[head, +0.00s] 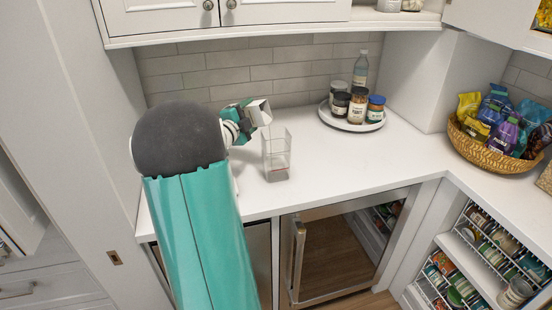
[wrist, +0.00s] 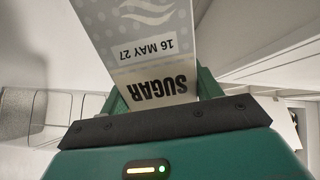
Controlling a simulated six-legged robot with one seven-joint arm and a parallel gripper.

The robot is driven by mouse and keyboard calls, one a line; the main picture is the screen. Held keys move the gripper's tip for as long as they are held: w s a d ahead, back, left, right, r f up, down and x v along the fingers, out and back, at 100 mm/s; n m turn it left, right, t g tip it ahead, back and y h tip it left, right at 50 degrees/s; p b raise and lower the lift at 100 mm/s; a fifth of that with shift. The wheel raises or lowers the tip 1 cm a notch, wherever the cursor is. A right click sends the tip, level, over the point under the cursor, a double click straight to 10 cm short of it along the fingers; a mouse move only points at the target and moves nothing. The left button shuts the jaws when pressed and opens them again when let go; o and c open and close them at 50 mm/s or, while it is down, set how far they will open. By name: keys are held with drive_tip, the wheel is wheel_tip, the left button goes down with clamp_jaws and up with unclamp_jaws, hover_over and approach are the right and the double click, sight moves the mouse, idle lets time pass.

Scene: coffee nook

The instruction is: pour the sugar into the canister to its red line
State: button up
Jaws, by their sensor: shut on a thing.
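The sugar pack (head: 261,111), white and grey, is held tilted on its side in my gripper (head: 243,120). In the wrist view the sugar pack (wrist: 150,45) fills the upper middle, its SUGAR label upside down, between the teal fingers of my gripper (wrist: 160,95). The clear canister (head: 277,150) stands upright on the counter, just right of and below the pack. A pale layer and a faint reddish mark show low in it. In the wrist view the canister (wrist: 75,105) is at the left, with pale grainy matter at its far end. I cannot make out a falling stream.
A round white tray (head: 340,123) with several jars and a bottle stands at the back, right of the canister. A wicker basket (head: 480,148) of bags is at the far right. White counter (head: 350,165) is clear between them. Cabinets hang above.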

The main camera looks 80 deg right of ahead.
drive_tip(key=shift+d, duration=0.15)
drive_tip(key=shift+x, duration=0.95)
drive_tip(key=shift+s+d+r, duration=0.15)
drive_tip(key=shift+s+d, duration=0.15)
drive_tip(key=shift+d, duration=0.15)
drive_tip(key=shift+s+d, duration=0.1)
drive_tip(key=shift+d, duration=0.05)
drive_tip(key=shift+w+a, duration=0.35)
drive_tip(key=shift+a, duration=0.25)
